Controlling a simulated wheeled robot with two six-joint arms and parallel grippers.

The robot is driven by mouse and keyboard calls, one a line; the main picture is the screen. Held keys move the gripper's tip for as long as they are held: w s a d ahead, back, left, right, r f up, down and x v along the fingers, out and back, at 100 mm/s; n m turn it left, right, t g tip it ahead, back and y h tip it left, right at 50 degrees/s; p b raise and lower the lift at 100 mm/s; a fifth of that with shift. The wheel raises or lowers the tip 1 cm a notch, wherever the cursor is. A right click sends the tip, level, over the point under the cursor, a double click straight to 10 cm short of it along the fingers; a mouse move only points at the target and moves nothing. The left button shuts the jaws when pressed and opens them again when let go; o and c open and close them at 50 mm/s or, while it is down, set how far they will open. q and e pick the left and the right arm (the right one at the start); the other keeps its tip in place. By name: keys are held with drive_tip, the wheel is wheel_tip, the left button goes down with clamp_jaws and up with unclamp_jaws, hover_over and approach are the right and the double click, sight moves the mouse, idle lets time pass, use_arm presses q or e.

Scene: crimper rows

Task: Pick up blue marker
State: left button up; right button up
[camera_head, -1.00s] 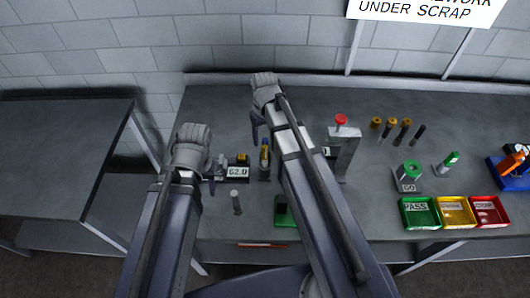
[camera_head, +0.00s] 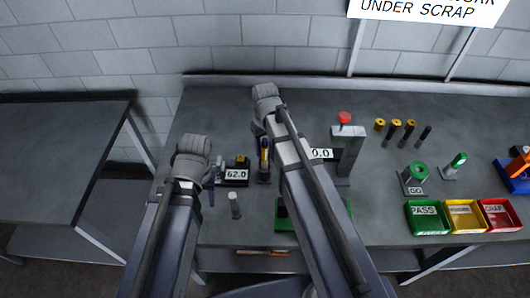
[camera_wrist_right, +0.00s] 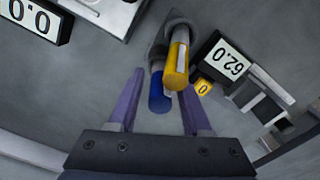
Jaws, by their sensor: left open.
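The blue marker (camera_wrist_right: 158,96) stands beside a yellow marker (camera_wrist_right: 176,60) in a small dark holder in the right wrist view. The blue end lies between the two purple fingers of my right gripper (camera_wrist_right: 162,88), which are apart and not closed on it. In the head view the holder's yellow and blue pieces (camera_head: 264,150) show just left of my right forearm. My right gripper (camera_head: 256,130) is mostly hidden there by its own arm. My left gripper (camera_head: 212,180) is at the left part of the bench, its jaws barely visible and holding nothing I can see.
A 62.0 display (camera_head: 236,174) stands left of the holder. A 0.0 display (camera_head: 321,154) and a grey stand with a red knob (camera_head: 344,118) are right of my right arm. Green (camera_head: 427,232), yellow and red bins sit at the right front. A small grey cylinder (camera_head: 235,212) stands in front.

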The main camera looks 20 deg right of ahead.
clamp_jaws()
idle(0.5)
wheel_tip(320, 180, up, 10)
drive_tip(key=p, duration=1)
drive_tip(key=shift+r, duration=0.1)
